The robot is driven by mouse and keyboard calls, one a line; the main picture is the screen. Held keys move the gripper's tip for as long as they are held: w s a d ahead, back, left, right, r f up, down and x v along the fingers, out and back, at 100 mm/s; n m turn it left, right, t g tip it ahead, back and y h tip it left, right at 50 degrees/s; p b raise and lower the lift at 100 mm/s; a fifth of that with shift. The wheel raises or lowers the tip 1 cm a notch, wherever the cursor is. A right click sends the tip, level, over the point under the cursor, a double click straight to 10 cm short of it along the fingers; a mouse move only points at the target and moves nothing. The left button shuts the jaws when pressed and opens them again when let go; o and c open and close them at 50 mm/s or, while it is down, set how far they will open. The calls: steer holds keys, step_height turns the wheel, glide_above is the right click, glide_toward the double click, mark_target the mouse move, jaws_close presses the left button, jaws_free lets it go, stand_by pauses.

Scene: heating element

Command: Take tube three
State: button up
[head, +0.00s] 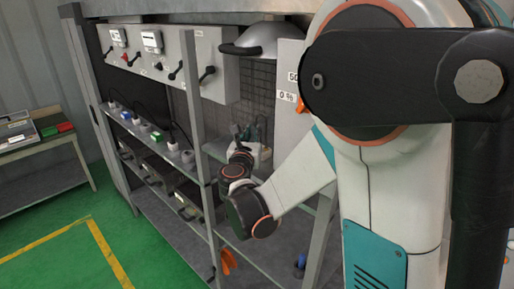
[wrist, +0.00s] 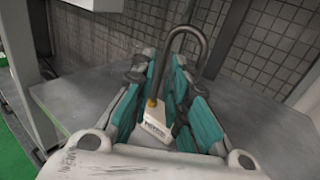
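A dark grey tube (wrist: 205,45), bent over in a hook, stands at the middle of the wrist view. A small white block with a label (wrist: 153,129) and a brass-coloured fitting are at its lower end. The label is too small to read, so I cannot tell the tube's number. My gripper (wrist: 158,92) has its teal-padded fingers spread on both sides of the tube and block, with gaps visible. In the head view my gripper (head: 249,134) reaches into the shelf bay; the tube cannot be made out clearly there.
A grey shelf (wrist: 75,98) lies under the gripper, with a wire mesh (wrist: 270,42) behind. A shelf post (head: 196,120) stands left of my arm. A dome-shaped hood (head: 262,40) hangs above. Small sockets (head: 157,136) line the shelf at left. A side table (head: 40,145) stands far left.

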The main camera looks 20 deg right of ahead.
steer(key=shift+p+x, duration=0.85)
steer(key=shift+x, duration=1.8)
steer(key=shift+s+d+f, duration=0.1)
steer(key=shift+d+f, duration=0.05)
jaws_close()
